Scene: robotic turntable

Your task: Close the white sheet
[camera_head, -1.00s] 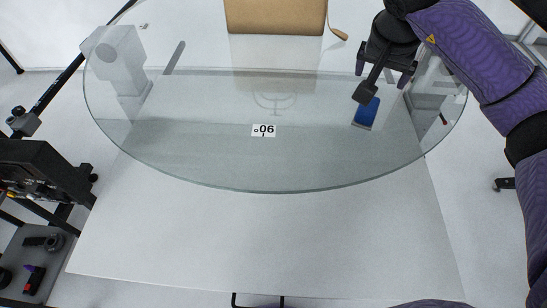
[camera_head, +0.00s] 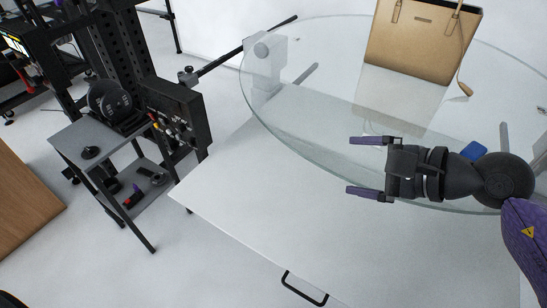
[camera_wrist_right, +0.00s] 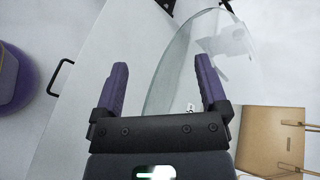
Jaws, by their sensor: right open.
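The white sheet (camera_head: 270,215) is a wide flat panel below the round glass plate (camera_head: 320,150), reaching out past the plate's front edge. A black handle (camera_head: 304,288) is on its front side. In the right wrist view the sheet (camera_wrist_right: 95,95) lies on the left, with the handle (camera_wrist_right: 60,77) at its left edge. My right gripper (camera_head: 349,165) is open and empty, with purple fingers pointing left over the front rim of the glass. It is well apart from the handle. In the right wrist view its fingers (camera_wrist_right: 161,66) have nothing between them. My left gripper is not in view.
A tan bag (camera_head: 425,40) stands on the glass, and a blue object (camera_head: 474,150) shows behind my right wrist. A grey cart (camera_head: 95,140) with tools and a black machine frame stand at the left. The floor in front of the cart is clear.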

